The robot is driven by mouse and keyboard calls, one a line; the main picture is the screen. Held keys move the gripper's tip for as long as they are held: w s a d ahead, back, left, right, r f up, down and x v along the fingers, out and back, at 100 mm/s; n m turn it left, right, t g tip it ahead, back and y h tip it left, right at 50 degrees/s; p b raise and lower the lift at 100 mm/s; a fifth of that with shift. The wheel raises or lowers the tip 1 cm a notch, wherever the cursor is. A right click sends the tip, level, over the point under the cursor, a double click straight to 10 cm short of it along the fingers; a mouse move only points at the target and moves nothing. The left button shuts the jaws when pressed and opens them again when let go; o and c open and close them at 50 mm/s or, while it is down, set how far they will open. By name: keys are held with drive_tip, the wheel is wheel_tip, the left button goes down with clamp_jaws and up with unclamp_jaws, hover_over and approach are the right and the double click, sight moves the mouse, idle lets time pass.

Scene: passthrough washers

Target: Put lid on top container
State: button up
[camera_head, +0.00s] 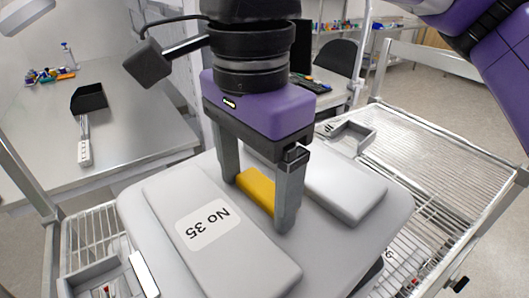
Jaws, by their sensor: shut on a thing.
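The lid (215,225) is a pale grey rounded plate with raised pads, a "No 35" label and a yellow grip (255,188) in its middle. My gripper (258,203) points down, its two fingers shut on the yellow grip at both sides. The lid looks level and covers much of the lower middle of the view. Parts of grey containers show around it: one at the lower left (88,284) with small red items, and one beyond its right edge (350,132). What lies directly under the lid is hidden, so I cannot tell whether it rests on anything.
A wire-shelf metal rack (440,165) lies right of and below the lid. A steel table (120,130) at the left holds a black scoop-like object (88,98) with a pale handle and small coloured items. A black chair (338,58) stands at the back.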

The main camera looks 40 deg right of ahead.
drive_tip(key=shift+a+f+m, duration=0.1)
drive_tip(key=shift+a+m, duration=0.2)
drive_tip(key=shift+a, duration=0.4)
drive_tip(key=shift+a+m, duration=0.15)
drive_tip(key=shift+m, duration=0.15)
drive_tip(key=shift+f, duration=0.1)
drive_tip(key=shift+a+f, duration=0.1)
drive_tip(key=shift+f+b, duration=1.5)
drive_tip(key=shift+f, duration=1.05)
drive_tip(key=shift+b, duration=0.3)
drive_tip(key=shift+f+b, duration=1.55)
drive_tip(key=shift+b, duration=0.35)
